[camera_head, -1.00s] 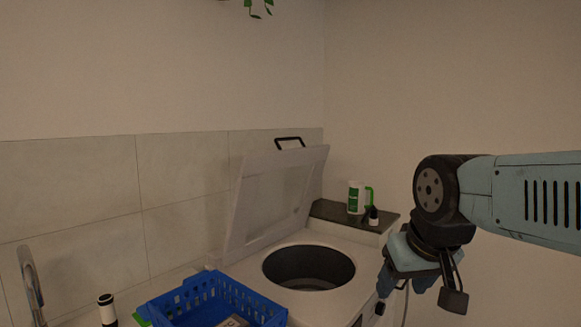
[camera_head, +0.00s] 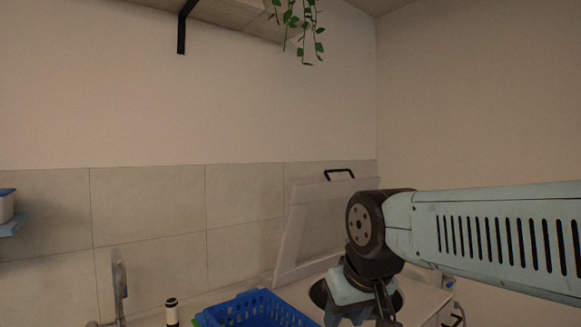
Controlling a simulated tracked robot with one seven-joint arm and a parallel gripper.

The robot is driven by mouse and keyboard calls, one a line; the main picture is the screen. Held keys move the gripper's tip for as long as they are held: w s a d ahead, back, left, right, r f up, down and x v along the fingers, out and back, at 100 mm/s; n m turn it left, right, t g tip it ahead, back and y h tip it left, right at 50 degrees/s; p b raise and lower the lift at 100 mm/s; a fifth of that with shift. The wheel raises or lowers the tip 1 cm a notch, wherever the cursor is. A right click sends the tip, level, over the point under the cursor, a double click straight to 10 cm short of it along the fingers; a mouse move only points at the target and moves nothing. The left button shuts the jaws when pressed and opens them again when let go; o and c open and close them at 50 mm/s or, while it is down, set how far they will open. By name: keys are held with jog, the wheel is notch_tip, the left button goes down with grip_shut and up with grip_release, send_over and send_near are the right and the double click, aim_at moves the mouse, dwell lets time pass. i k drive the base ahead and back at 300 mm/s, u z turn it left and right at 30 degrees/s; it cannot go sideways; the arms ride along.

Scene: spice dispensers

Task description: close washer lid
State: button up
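The washer lid (camera_head: 312,232) is a pale panel standing raised and leaning back near the tiled wall, with a black handle (camera_head: 339,174) on its top edge. The washer (camera_head: 425,299) is white and sits low in the picture. Its round dark opening (camera_head: 319,293) is mostly hidden behind my gripper and arm. My gripper (camera_head: 362,318) points down in front of the opening, apart from the lid as far as I can see. Its fingertips are cut off or hidden at the bottom edge, so its opening is unclear.
A blue basket (camera_head: 250,311) stands left of the washer. A dark-capped bottle (camera_head: 171,310) and a faucet (camera_head: 119,285) are further left. A shelf (camera_head: 225,12) with a hanging plant (camera_head: 299,28) is above. The wall area above the lid is clear.

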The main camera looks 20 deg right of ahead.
aim_at(286, 271)
jog(key=u, duration=1.5)
jog(key=k, duration=1.4)
jog(key=z, duration=1.5)
jog(key=i, duration=1.6)
jog(key=z, duration=0.05)
